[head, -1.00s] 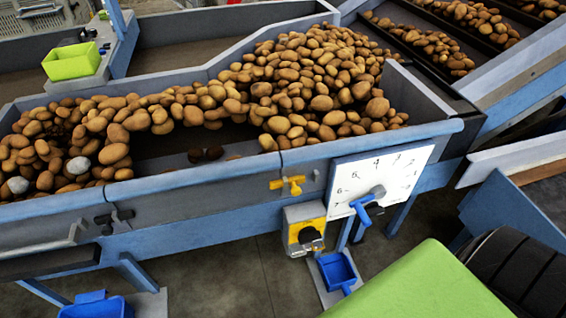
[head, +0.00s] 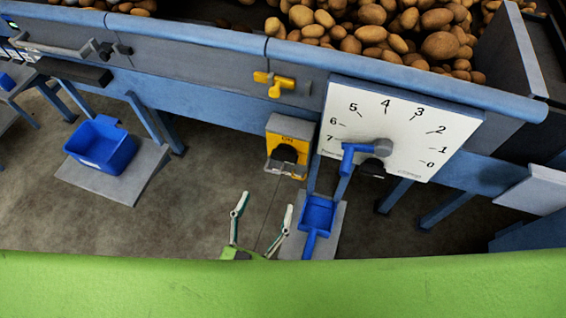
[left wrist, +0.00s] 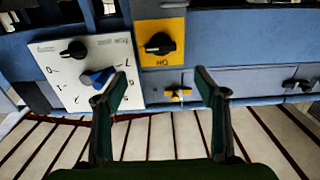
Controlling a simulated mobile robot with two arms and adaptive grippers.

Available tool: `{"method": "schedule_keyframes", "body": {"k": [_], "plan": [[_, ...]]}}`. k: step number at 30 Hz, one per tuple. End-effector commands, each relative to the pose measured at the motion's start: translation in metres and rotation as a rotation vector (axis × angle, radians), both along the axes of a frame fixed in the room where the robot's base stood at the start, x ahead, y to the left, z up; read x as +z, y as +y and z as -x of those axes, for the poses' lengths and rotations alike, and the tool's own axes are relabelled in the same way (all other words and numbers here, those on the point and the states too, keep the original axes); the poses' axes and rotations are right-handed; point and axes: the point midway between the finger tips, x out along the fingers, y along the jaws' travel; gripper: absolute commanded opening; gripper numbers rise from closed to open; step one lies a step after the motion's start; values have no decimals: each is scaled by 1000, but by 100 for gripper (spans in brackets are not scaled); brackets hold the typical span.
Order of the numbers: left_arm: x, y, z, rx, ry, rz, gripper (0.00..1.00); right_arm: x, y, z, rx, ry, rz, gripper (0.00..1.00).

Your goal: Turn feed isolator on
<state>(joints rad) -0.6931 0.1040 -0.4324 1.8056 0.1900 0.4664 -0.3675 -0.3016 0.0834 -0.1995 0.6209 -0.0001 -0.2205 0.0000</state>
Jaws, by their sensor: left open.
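The isolator (head: 283,140) is a yellow box with a black rotary knob and "ON" lettering, mounted under the blue conveyor rail, left of the white dial board. It also shows in the left wrist view (left wrist: 176,28), upside down, with its black knob (left wrist: 160,43). I cannot tell the knob's exact setting. My left gripper (head: 267,204) is open and empty, below the isolator in the head view. In the left wrist view the fingers (left wrist: 162,76) stand apart, with the knob above the gap between them. No contact shows. My right gripper is not in view.
The white dial board (head: 420,115) with a blue lever (head: 350,155) stands close right of the isolator. A yellow valve handle (head: 275,84) sits above it. A blue scoop (head: 317,215) is below right and a blue bin (head: 101,145) lower left. Bare floor lies between.

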Motion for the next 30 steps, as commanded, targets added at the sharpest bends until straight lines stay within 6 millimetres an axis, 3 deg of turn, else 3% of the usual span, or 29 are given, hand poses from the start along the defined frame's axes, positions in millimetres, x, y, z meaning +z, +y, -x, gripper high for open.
{"method": "schedule_keyframes", "body": {"k": [7,18,24,30], "plan": [[4,-13,-42,2,-6,2,65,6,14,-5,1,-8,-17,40],[2,-35,-110,1,-2,2,65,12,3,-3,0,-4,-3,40],[0,-41,-125,0,1,1,65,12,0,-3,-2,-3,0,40],[0,-41,-127,0,1,0,65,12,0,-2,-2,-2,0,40]]}}
